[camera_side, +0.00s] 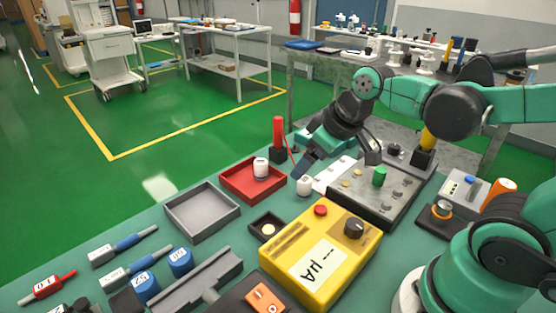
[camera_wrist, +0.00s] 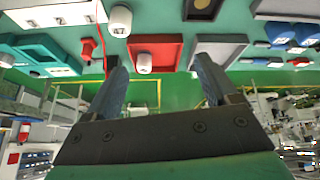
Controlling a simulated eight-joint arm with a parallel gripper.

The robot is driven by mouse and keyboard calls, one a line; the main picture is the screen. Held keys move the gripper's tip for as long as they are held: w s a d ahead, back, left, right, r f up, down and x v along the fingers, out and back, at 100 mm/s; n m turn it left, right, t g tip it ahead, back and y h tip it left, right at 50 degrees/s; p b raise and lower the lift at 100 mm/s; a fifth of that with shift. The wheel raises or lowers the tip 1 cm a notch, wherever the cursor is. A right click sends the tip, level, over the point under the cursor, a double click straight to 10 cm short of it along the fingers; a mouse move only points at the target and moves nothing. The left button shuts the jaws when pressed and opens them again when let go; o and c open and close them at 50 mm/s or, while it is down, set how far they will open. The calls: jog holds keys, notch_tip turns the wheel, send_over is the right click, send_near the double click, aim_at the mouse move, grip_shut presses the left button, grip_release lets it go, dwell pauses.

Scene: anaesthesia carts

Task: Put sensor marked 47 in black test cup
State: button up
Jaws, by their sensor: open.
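Two small white cylinders may be the sensors. One (camera_side: 261,169) stands at the red tray (camera_side: 229,179), with a dark mark I cannot read. The other (camera_side: 304,187) stands on the green table right of that tray. Both show in the wrist view, the tray one (camera_wrist: 144,63) and the table one (camera_wrist: 120,22). I cannot tell which is marked 47. A small square black cup (camera_side: 257,225) with a pale round inside sits in front of the grey tray; it also shows in the wrist view (camera_wrist: 187,10).
A grey tray (camera_side: 203,212) lies left of the black cup. A yellow meter box (camera_side: 318,255) stands at its right. A red upright post (camera_side: 278,134) rises behind the red tray. A grey panel (camera_side: 350,190) with knobs lies under my arm. Blue-handled and red-handled tools lie front left.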

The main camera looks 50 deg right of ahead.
aim_at(305, 179)
jog(key=w+d+f+n+g+y, duration=0.1)
jog(key=d+f+n, duration=0.1)
jog(key=w+d+f+n, duration=0.1)
jog(key=d+f+n, duration=0.1)
jog(key=d, duration=0.1)
jog(key=w+d+f+n+g+y, duration=0.1)
jog(key=w+d+f+n, duration=0.1)
jog(key=shift+d+f+n+g+y, duration=0.15)
jog(key=shift+f+n+g+y, duration=0.15)
jog(key=shift+n, duration=0.1)
jog(key=shift+x, duration=2.75)
jog(key=shift+c, duration=0.2)
grip_shut()
jog(key=shift+r, duration=0.2)
